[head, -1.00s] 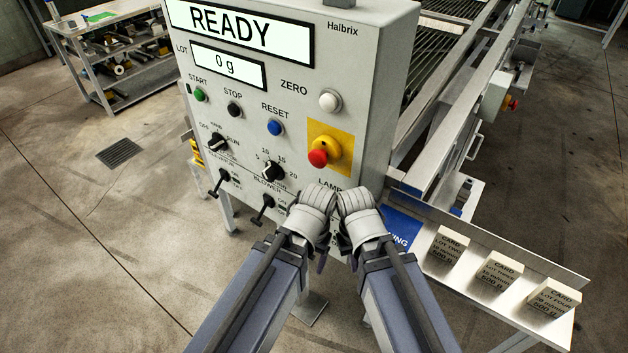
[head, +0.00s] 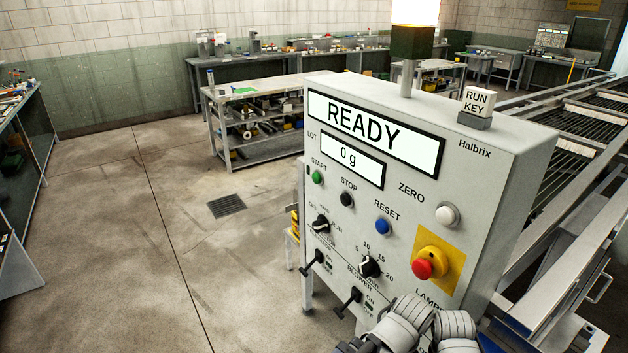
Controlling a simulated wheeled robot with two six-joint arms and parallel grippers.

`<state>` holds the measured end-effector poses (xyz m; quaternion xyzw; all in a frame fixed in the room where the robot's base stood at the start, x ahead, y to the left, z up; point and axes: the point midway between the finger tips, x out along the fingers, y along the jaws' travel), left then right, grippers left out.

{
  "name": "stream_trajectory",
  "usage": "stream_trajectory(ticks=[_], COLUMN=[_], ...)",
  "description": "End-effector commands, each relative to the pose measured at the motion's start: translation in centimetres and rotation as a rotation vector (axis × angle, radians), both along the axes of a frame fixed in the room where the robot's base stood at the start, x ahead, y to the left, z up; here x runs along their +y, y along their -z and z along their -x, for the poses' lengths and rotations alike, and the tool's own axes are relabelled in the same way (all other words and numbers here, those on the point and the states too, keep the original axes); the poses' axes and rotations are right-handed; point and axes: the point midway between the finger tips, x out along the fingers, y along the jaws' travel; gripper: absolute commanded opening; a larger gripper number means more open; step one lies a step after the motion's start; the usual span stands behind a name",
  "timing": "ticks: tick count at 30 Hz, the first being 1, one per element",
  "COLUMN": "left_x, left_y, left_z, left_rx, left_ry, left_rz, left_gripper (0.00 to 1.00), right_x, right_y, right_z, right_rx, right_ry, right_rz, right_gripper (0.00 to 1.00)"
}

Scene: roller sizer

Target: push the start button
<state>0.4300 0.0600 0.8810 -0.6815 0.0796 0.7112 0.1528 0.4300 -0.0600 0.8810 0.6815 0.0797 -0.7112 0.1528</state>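The green start button (head: 318,177) is at the upper left of the grey control panel (head: 475,183), under the START label. The upper screen (head: 370,130) reads READY and the lower one (head: 345,161) reads 0 g. My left gripper (head: 400,325) and my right gripper (head: 455,330) are close together at the bottom of the head view, in front of the panel's lower right. Both are well below and to the right of the start button and apart from it. Their fingertips cannot be made out, so their opening is unclear.
Near the start button are the black stop button (head: 347,199), blue reset button (head: 383,226), white zero button (head: 447,214) and red emergency knob (head: 424,268). Rotary knobs and black toggle levers sit lower. A RUN KEY block (head: 478,102) stands on top.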

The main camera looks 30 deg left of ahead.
Motion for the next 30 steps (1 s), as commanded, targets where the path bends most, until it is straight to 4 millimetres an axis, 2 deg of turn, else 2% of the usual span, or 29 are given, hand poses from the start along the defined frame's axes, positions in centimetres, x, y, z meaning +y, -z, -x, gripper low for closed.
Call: stream_trajectory(ticks=[2, 20, 30], left_x=[0.00, 0.00, 0.00], left_y=[0.00, 0.00, 0.00], left_z=[0.00, 0.00, 0.00], left_rx=[0.000, 0.000, 0.000], left_ry=[0.000, 0.000, 0.000], left_rz=[0.000, 0.000, 0.000], left_gripper=[0.69, 0.01, 0.00], right_x=[0.00, 0.00, 0.00], right_y=[0.00, 0.00, 0.00], right_z=[0.00, 0.00, 0.00], right_rx=[0.000, 0.000, 0.000], right_ry=[0.000, 0.000, 0.000], right_rz=[0.000, 0.000, 0.000], right_gripper=[0.00, 0.00, 0.00])
